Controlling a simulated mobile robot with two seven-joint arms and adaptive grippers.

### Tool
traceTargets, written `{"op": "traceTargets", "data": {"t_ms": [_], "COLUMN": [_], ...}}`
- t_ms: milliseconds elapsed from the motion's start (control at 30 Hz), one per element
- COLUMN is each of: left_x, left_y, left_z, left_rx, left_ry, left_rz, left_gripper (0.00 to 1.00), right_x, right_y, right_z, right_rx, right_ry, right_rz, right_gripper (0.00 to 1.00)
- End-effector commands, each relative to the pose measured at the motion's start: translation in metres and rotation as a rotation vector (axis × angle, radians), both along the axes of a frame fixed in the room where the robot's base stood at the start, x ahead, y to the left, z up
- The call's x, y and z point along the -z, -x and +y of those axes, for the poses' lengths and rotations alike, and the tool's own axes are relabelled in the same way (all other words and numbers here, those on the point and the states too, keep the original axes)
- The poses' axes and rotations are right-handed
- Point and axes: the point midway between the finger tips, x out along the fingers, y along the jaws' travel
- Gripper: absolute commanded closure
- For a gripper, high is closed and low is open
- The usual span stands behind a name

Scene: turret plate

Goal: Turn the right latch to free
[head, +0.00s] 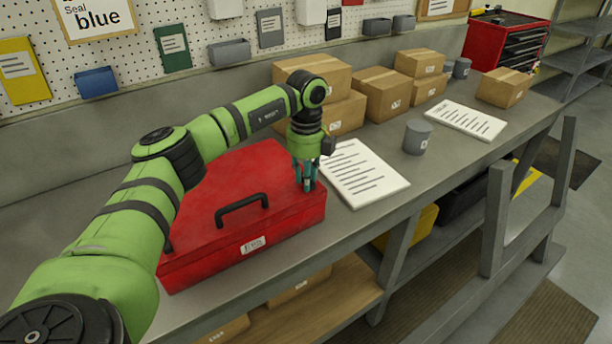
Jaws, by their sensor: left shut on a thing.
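A red case (248,212) with a black handle (242,210) and a white label lies closed on the grey workbench. My left gripper (307,184) points down at the right end of the case's top, near the front edge. Its teal fingers are shut on the right latch, which is small and mostly hidden between them, so I cannot tell how the latch is turned. My left arm crosses the left part of the case and hides its left end. My right gripper is not in view.
A printed sheet (364,174) lies just right of the case. A grey canister (417,137) and another sheet (466,119) are farther right. Cardboard boxes (382,96) stand along the back. A pegboard with bins and cards is behind. A grey frame (495,225) stands at the front right.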

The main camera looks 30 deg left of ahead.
Motion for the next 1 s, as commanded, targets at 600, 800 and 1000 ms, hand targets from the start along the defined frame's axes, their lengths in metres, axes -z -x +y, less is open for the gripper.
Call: {"op": "traceTargets", "data": {"t_ms": [600,800,1000], "left_x": [-0.001,-0.001,-0.019], "left_y": [-0.001,-0.001,-0.001], "left_z": [0.001,0.000,0.000], "left_rx": [-0.012,-0.009,-0.009], "left_ry": [-0.002,-0.001,0.000], "left_rz": [-0.004,-0.003,-0.005], "left_gripper": [0.50,0.50,0.50], "right_x": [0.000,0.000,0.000], "right_y": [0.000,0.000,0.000], "right_z": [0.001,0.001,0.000], "right_rx": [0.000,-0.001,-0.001], "right_ry": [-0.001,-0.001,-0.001], "right_rz": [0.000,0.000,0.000], "right_gripper": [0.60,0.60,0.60]}}
